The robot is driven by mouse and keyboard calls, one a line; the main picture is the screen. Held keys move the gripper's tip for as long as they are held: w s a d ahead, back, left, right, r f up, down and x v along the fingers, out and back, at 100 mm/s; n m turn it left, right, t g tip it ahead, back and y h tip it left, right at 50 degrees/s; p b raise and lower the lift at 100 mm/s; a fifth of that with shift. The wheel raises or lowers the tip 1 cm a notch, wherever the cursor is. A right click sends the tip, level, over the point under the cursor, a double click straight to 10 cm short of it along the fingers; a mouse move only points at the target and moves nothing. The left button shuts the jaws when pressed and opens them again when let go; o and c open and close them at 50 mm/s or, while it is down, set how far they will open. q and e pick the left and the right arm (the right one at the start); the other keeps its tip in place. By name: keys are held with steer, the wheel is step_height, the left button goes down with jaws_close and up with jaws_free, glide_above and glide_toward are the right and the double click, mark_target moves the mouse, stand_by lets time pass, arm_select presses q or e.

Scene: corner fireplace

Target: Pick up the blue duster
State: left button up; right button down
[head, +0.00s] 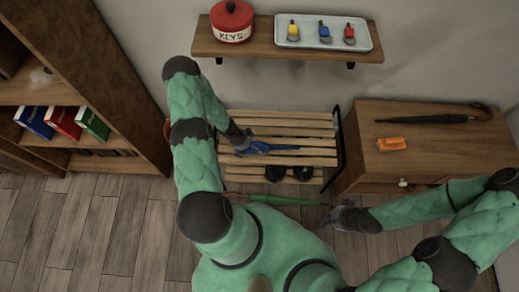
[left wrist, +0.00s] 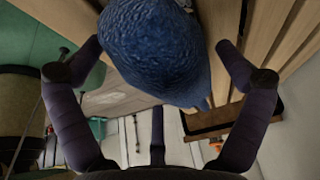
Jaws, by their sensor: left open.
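The blue duster (head: 272,147) lies on the slatted wooden bench (head: 290,131) in the head view. My left gripper (head: 242,146) is at the duster's left end, over the bench. In the left wrist view, a large blue textured part of the duster (left wrist: 155,50) fills the top middle, between the spread fingers of my left gripper (left wrist: 158,52). The fingers are open, and I see no clear contact with it. My right gripper (head: 338,213) is low, in front of the bench's right end. Its fingers are too small to read.
Dark shoes (head: 288,172) rest under the bench, and a green umbrella (head: 283,200) lies in front. A wooden cabinet (head: 440,150) at right holds a dark umbrella (head: 425,119) and an orange item (head: 391,144). Above is a wall shelf (head: 290,52); a bookcase (head: 95,60) stands left.

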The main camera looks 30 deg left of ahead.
arm_select(q)
steer(key=c, duration=1.1)
steer(key=shift+r, duration=0.1)
steer(key=shift+r, duration=0.2)
steer(key=v, duration=0.1)
steer(key=p+v, duration=0.2)
steer(key=shift+w+d+r, duration=0.1)
steer(key=shift+d+r, duration=0.15)
steer(key=shift+r, duration=0.1)
steer(key=shift+s+a+r+p, duration=1.35)
steer(key=shift+s+r, duration=0.1)
steer(key=shift+s, duration=0.35)
steer(key=shift+s+a+r+p, duration=1.3)
steer(key=shift+s+r+p, duration=0.15)
steer(key=shift+s, duration=0.35)
steer(key=shift+s+a+r+p, duration=1.35)
steer(key=shift+s+r, duration=0.15)
steer(key=shift+s, duration=0.3)
steer(key=shift+c, duration=0.2)
